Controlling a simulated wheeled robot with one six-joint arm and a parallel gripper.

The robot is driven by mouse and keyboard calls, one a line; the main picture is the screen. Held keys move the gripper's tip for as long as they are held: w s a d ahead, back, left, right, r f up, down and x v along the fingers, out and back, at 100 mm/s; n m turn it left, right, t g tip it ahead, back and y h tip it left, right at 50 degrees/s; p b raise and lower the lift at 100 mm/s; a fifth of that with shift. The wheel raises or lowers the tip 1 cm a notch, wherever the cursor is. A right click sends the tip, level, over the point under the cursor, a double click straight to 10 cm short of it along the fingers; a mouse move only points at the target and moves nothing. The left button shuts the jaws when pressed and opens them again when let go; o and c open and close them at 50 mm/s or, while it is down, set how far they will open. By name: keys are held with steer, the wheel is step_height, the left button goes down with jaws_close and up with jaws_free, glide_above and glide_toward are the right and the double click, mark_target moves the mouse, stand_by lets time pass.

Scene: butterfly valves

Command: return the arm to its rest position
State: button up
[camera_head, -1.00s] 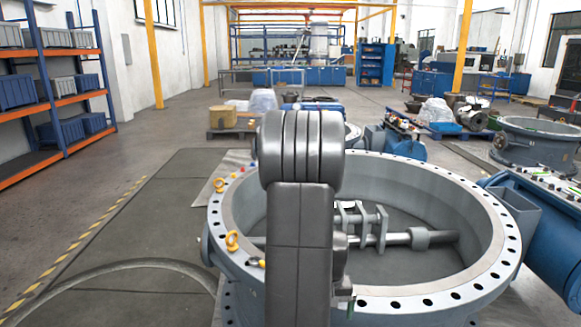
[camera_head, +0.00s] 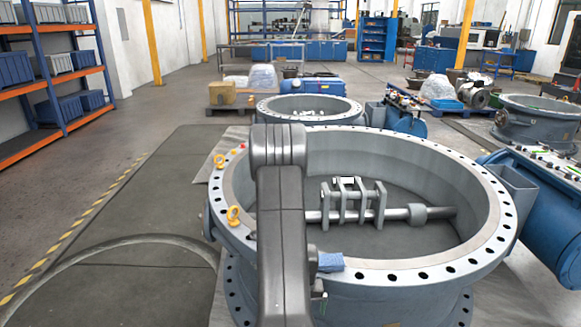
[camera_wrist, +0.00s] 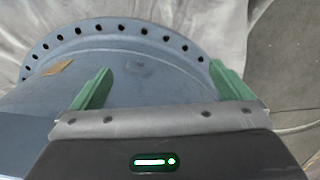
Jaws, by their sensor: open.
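My gripper (camera_wrist: 158,88) shows in the wrist view with two green fingers spread wide apart and nothing between them. Beyond the fingers is a blue-grey flange (camera_wrist: 140,35) with a row of bolt holes. In the head view my dark grey arm stands upright in front of the large valve ring (camera_head: 470,165), covering part of its near left rim. My gripper is hidden behind the arm in the head view. A shaft with brackets (camera_head: 350,205) lies across the inside of the ring. A small blue object (camera_head: 330,262) shows at the near rim beside my arm.
Yellow lifting eyes (camera_head: 235,216) stand on the ring's left rim. A second valve ring (camera_head: 310,108) lies behind, and a blue cylinder (camera_head: 540,215) is at the right. Shelves (camera_head: 55,70) stand at the left.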

steer(key=shift+w+a+f+p, duration=0.1)
steer(key=shift+a+f+p, duration=0.4)
steer(key=shift+f, duration=0.45)
steer(key=shift+w+a+f+p, duration=0.1)
steer(key=shift+a+f+p, duration=0.15)
steer(key=shift+a+f, duration=0.55)
steer(key=shift+d+f, duration=0.15)
steer(key=shift+d, duration=0.1)
